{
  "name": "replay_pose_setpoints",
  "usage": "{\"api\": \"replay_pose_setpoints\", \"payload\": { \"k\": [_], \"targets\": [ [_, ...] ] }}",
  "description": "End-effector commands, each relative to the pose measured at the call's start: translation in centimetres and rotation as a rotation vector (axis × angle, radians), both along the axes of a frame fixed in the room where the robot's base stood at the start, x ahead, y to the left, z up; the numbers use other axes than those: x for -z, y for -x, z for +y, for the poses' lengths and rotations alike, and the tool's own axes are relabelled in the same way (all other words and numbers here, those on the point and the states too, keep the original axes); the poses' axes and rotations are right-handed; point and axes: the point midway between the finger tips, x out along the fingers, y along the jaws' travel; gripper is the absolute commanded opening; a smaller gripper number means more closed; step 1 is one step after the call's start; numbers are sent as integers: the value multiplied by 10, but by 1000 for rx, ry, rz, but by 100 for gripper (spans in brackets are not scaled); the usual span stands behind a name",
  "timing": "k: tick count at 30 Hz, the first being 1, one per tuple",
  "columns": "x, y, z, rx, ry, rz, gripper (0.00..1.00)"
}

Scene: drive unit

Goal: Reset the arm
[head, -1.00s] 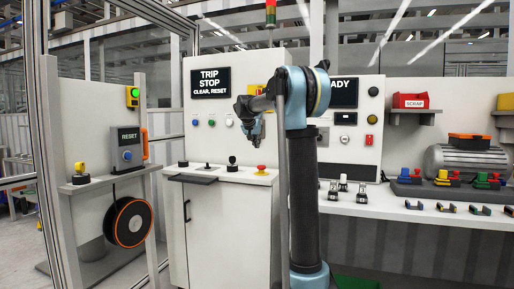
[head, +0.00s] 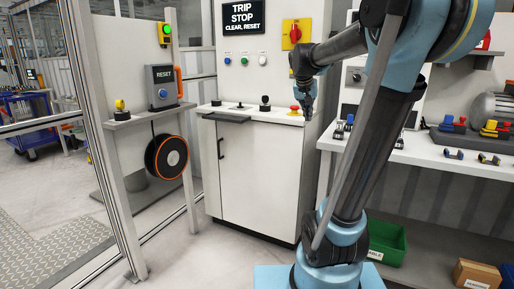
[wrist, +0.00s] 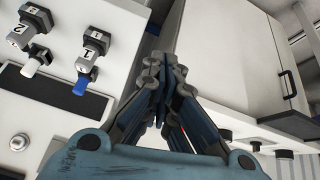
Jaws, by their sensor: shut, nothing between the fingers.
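My arm stands at the right of the head view, on its blue base. My gripper (head: 307,110) hangs with its fingers down, just right of the red mushroom button (head: 295,109) on the white cabinet's ledge. I cannot tell from the head view how far apart they are. In the wrist view my gripper (wrist: 163,75) has its fingers together, with nothing between them. The control panel shows a sign (head: 242,17) reading "TRIP STOP CLEAR, RESET". A grey box (head: 162,88) marked "RESET" with a blue button stands on the left post shelf.
The white cabinet (head: 258,178) stands in the middle. The workbench (head: 410,152) on the right carries coloured fixtures. A green bin (head: 388,243) and a cardboard box (head: 477,273) are low at the right. A cable reel (head: 166,157) hangs at left. Floor is clear at front left.

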Motion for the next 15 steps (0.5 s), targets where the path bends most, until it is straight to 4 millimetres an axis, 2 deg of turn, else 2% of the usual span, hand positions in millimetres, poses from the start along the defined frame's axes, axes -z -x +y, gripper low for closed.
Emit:
{"api": "replay_pose_setpoints", "payload": {
  "k": [1, 3, 8, 15],
  "targets": [
    [11, 21, -2, -9, -5, 17, 0],
    [27, 47, -2, -29, -11, 45, 0],
    [66, 106, -2, -78, -29, 104, 0],
    [130, 191, 3, -158, -63, 188, 0]
  ]
}}
